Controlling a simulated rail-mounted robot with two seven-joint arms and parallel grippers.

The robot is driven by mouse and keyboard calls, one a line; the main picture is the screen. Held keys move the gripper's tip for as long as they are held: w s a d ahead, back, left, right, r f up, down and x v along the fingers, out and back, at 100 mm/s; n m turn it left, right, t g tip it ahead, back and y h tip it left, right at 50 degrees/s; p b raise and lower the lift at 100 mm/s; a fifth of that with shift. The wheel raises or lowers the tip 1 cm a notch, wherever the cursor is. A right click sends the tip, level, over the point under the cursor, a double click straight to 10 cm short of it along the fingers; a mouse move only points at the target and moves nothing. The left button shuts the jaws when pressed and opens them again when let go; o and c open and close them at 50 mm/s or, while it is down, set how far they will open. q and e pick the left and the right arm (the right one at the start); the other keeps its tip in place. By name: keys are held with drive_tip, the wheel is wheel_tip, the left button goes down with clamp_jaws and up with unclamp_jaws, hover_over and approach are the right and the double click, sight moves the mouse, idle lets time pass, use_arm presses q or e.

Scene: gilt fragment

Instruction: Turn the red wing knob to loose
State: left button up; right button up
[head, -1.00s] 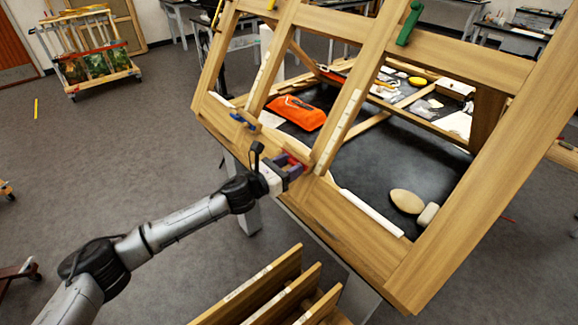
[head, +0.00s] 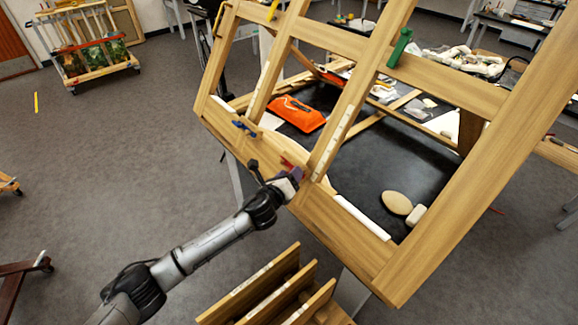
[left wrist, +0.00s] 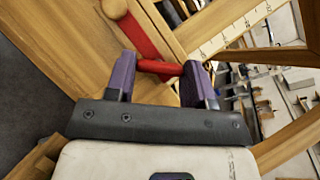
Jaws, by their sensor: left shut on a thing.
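The red wing knob (head: 287,162) sits on the lower rail of the wooden frame (head: 345,235), just left of an upright bar, in the head view. My left gripper (head: 294,175) reaches it from below left and partly hides it. In the left wrist view, the two purple fingers of my left gripper (left wrist: 163,76) are shut on a red part of the knob (left wrist: 160,67). A wider red piece runs up and left from there, next to a round wooden end. My right gripper is in neither view.
A dark table behind the frame holds an orange pouch (head: 297,113). Slatted wood (head: 262,285) stands below my arm.

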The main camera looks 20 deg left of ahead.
use_arm(q)
drive_tip(key=n+g+p, duration=0.3)
drive_tip(key=n+p, duration=0.2)
drive_tip(key=n, duration=0.2)
drive_tip(key=n+g+p, duration=0.4)
drive_tip(key=n+p, duration=0.2)
drive_tip(key=n, duration=0.1)
drive_tip(key=r+n+g+y+p, duration=0.1)
drive_tip(key=n+g+p, duration=0.2)
drive_tip(key=n+p, duration=0.3)
drive_tip(key=shift+w+n+g, duration=0.3)
drive_tip(key=shift+w+n, duration=0.1)
drive_tip(key=shift+n, duration=0.4)
drive_tip(key=shift+a+n+g+h+b, duration=0.1)
drive_tip(key=shift+n+g+h+b, duration=0.5)
drive_tip(key=shift+n, duration=0.6)
drive_tip(key=o, duration=0.9)
drive_tip(key=shift+r, duration=0.1)
drive_tip(key=shift+r, duration=0.1)
drive_tip(key=p+v, duration=0.1)
drive_tip(key=v, duration=1.2)
drive_tip(key=shift+s+a+r+p, duration=0.2)
drive_tip(key=shift+a+p, duration=0.1)
drive_tip(key=shift+p, duration=0.1)
